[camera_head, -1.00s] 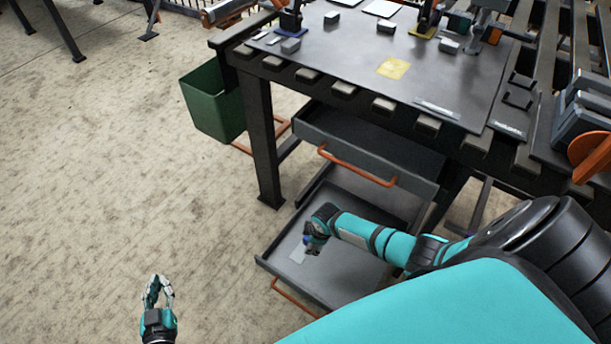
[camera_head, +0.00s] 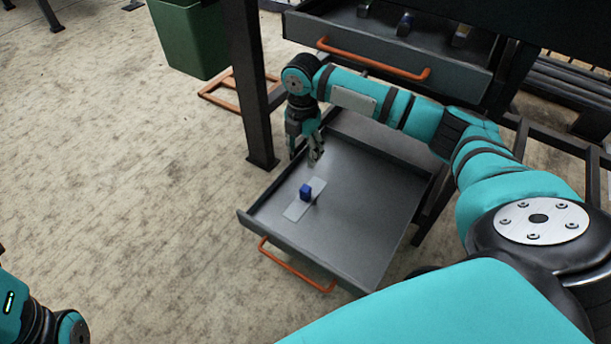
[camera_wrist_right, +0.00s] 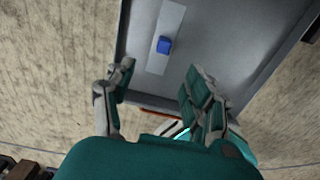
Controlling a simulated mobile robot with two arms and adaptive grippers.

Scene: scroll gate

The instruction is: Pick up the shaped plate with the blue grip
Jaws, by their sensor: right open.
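The shaped plate (camera_head: 294,211) is a thin light-grey strip with a small blue block as its grip (camera_head: 306,191). It lies flat in the open lower drawer (camera_head: 365,225), near the drawer's left side. My right gripper (camera_head: 305,157) points down above the drawer, just behind the plate, and is open and empty. In the right wrist view the plate (camera_wrist_right: 157,65) and blue grip (camera_wrist_right: 164,45) lie beyond my two spread fingers (camera_wrist_right: 158,82), not touching them. Only part of my left arm shows at the lower left; its gripper is out of view.
The upper drawer (camera_head: 385,60) is also open, with an orange handle and a few small items inside. A dark table leg (camera_head: 250,90) stands left of my right arm. A green bin (camera_head: 190,38) is at the upper left.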

